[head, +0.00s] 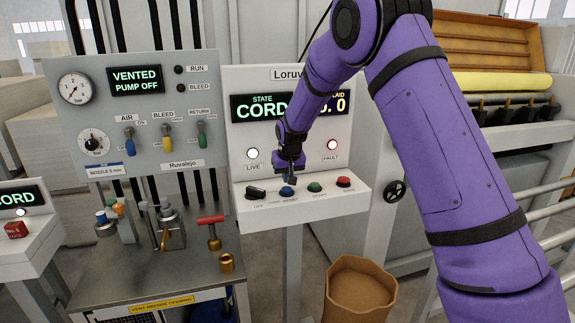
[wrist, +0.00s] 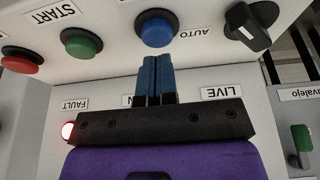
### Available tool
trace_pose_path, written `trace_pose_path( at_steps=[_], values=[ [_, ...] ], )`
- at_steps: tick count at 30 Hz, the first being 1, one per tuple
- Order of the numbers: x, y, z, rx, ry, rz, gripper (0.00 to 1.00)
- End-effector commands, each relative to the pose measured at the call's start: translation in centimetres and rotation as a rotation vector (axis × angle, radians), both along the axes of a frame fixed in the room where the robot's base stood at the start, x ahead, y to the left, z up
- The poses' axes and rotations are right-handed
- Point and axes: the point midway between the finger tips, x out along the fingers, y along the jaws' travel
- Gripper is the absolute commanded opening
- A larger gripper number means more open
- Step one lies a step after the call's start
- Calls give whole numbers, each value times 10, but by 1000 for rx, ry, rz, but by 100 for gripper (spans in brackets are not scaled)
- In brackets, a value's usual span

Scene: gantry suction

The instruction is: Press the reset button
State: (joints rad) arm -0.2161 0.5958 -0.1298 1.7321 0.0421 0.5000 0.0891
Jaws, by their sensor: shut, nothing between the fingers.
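The blue button (head: 287,191) sits on the sloped ledge of the white console, second from the left, with a small label in front that is hard to read. It also shows at the top of the wrist view (wrist: 157,30). My gripper (head: 289,178) points down just above and behind the blue button. In the wrist view its two blue fingers (wrist: 155,62) are together with nothing between them, their tips very close to the button. I cannot tell whether they touch it. The button is not visibly covered in the wrist view.
A black knob (head: 256,193) is left of the blue button; a green button (head: 314,187) and red button (head: 343,183) are right. The FAULT lamp (wrist: 68,130) glows. My arm partly hides the console displays. The Ruvalejo panel (head: 150,120) stands at left.

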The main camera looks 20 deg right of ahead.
Motion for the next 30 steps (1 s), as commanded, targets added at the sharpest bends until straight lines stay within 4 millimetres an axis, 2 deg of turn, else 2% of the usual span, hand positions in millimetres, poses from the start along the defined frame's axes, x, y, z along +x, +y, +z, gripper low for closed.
trace_pose_path(
  at_steps=[6,20,26,30],
  values=[
    [1,-1,-21,0,0,0,0],
    [2,-1,-26,0,0,0,0],
    [2,-1,-47,-1,2,0,0],
    [1,-1,-49,-1,4,0,0]
  ],
)
